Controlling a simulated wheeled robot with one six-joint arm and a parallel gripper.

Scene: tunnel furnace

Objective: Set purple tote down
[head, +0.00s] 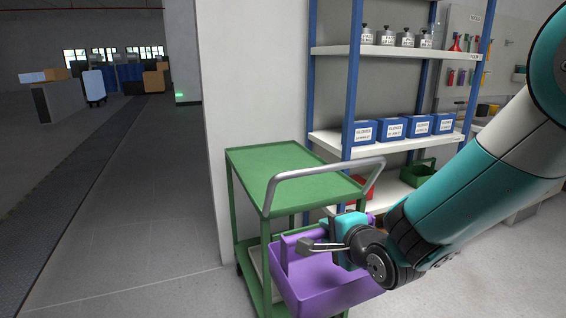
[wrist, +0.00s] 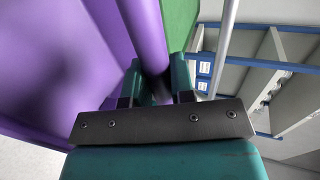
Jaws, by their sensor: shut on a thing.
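The purple tote (head: 312,280) hangs in front of the green cart (head: 290,172) in the head view, below the level of the cart's top and beside its grey handle. My gripper (head: 343,243) is at the tote's upper edge. In the wrist view, the gripper's two teal fingers (wrist: 160,84) are closed around a purple bar of the tote (wrist: 60,65). The cart's top is bare. The tote's underside and most of the cart's lower shelf are hidden, so I cannot tell whether the tote touches the cart.
A blue-and-white shelf rack (head: 392,140) stands behind the cart, with several blue bins (head: 390,129) and small weights on it. A green carrier (head: 419,173) and a red bin sit on its lower shelf. A pale wall (head: 218,140) is behind the cart. Open floor lies at left.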

